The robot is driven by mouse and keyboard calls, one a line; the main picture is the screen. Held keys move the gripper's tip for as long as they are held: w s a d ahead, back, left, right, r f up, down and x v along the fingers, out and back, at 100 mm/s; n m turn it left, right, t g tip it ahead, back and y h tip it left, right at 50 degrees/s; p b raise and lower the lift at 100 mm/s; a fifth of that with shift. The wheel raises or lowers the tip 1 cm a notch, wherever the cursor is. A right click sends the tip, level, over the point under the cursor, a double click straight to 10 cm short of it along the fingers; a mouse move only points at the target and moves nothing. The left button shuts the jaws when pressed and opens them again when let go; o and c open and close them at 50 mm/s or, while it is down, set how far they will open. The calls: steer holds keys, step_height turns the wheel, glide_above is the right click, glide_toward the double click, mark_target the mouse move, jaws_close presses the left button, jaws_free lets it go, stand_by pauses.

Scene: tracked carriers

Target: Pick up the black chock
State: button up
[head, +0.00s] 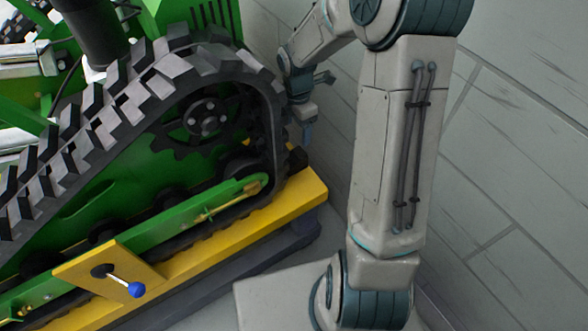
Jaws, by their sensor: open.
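A small dark block (297,159) sits at the right end of the yellow beam, close against the black track (262,85). It may be the black chock, but it is small and dark, so I cannot be sure. My gripper (306,132) is open and points down just above and slightly right of this block, beside the track's right end. The gap between its fingers is hard to make out. Nothing shows held in it. I cannot tell whether it touches the block.
The green tracked carrier (110,190) fills the left side, resting on a yellow beam (230,238). A lever with a blue knob (136,289) sticks out in front. A grey panelled surface (510,150) lies to the right. My arm crosses the middle and hides part of it.

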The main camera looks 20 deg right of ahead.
mark_target(297, 154)
step_height(297, 154, down, 9)
steer(key=b, duration=0.3)
step_height(297, 154, down, 5)
steer(key=b, duration=0.4)
steer(key=shift+f, duration=0.1)
steer(key=c, duration=1.3)
